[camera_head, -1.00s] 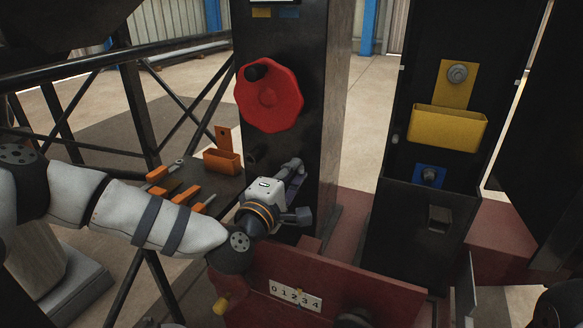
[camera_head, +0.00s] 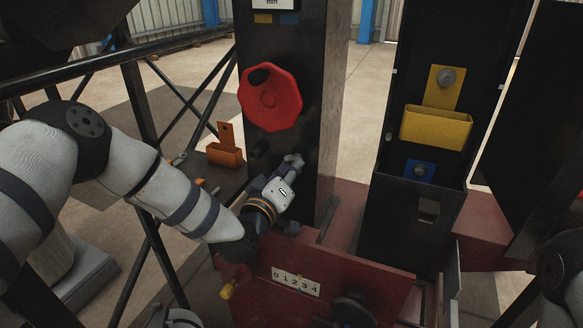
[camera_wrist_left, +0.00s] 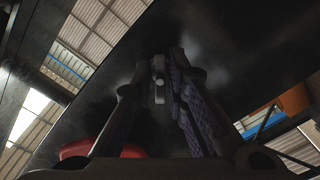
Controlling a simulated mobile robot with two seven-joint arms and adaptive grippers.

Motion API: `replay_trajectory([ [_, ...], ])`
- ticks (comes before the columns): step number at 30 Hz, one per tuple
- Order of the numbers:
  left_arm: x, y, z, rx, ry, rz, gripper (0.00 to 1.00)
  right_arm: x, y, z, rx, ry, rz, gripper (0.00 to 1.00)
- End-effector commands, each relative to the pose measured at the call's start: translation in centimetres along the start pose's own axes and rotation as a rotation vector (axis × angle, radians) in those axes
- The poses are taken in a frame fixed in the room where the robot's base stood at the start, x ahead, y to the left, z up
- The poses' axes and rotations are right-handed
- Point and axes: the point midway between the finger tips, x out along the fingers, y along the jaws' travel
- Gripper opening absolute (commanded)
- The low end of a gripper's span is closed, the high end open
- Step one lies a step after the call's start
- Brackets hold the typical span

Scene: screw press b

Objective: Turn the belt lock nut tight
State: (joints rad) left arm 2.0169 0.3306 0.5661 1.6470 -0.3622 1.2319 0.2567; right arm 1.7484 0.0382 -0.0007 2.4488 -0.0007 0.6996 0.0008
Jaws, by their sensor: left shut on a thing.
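The belt lock nut (camera_wrist_left: 158,88) is a small grey piece on the face of the black column (camera_head: 318,130), below the red handwheel. In the left wrist view it sits between my two dark fingers. My left gripper (camera_head: 290,168) reaches up to it from the lower left and is shut on it; it also shows in the left wrist view (camera_wrist_left: 159,74). In the head view the gripper mostly hides the nut, and its thread is not visible. My right gripper is not in view.
A red handwheel (camera_head: 270,97) juts from the column just above my gripper. An orange holder (camera_head: 224,154) stands at left. A red plate marked 0 1 2 3 4 (camera_head: 340,277) lies below my wrist. A yellow bin (camera_head: 436,127) hangs on the right column.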

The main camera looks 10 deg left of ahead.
Motion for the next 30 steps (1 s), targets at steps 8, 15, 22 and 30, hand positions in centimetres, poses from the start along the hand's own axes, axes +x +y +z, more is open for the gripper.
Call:
replay_trajectory([
  [8, 0.03, 0.12, -0.13, 0.085, 0.003, 0.003, 0.00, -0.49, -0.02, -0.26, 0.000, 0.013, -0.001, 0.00],
  [15, 0.03, 0.00, -0.08, 0.104, 0.002, 0.002, 0.00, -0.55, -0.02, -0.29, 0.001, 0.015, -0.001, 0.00],
  [22, 0.02, -0.02, -0.06, 0.104, 0.002, 0.001, 0.00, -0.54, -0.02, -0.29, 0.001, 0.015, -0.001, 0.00],
  [30, 0.02, -0.04, -0.04, 0.103, 0.001, 0.001, 0.28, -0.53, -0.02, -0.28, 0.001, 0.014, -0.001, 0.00],
])
